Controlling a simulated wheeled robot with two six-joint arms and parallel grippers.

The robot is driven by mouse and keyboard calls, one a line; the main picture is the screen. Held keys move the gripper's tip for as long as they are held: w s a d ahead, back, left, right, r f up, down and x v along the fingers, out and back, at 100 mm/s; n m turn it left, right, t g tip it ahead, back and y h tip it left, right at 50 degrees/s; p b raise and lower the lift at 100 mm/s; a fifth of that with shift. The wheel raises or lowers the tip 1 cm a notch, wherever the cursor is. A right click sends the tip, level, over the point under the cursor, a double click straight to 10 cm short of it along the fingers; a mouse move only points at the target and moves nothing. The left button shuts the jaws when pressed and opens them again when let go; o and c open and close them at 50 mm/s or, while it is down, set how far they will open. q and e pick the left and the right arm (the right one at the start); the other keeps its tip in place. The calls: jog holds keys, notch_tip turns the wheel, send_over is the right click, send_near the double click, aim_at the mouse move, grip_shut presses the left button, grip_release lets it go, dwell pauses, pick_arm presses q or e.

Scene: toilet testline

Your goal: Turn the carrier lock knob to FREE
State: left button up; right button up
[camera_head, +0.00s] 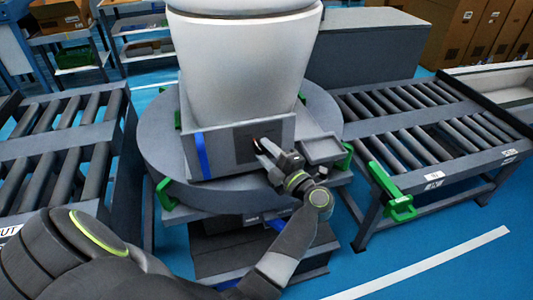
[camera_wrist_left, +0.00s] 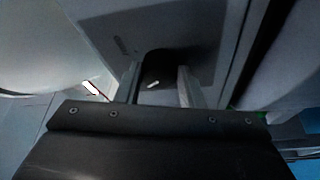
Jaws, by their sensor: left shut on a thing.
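The carrier lock knob is a dark round knob with a small white mark (camera_wrist_left: 153,84) on a grey panel, seen in the left wrist view. My left gripper (camera_wrist_left: 160,88) has one finger on each side of the knob and is shut on it. In the head view my left gripper (camera_head: 268,152) reaches the front of the grey panel (camera_head: 222,150) below the white toilet (camera_head: 242,65), and it hides most of the knob. The lettering on the panel is too dim to read. My right gripper is in neither view.
The toilet stands on a round grey turntable (camera_head: 152,135) with green clamps. A small grey tray (camera_head: 322,148) juts out right of the panel. Roller conveyors stand at left (camera_head: 50,150) and right (camera_head: 430,125). Blue floor lies clear at the front right.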

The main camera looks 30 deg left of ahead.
pick_arm(q)
jog(key=shift+n, duration=0.6)
jog(key=shift+h, duration=0.3)
jog(key=o, duration=1)
jog(key=shift+r, duration=0.1)
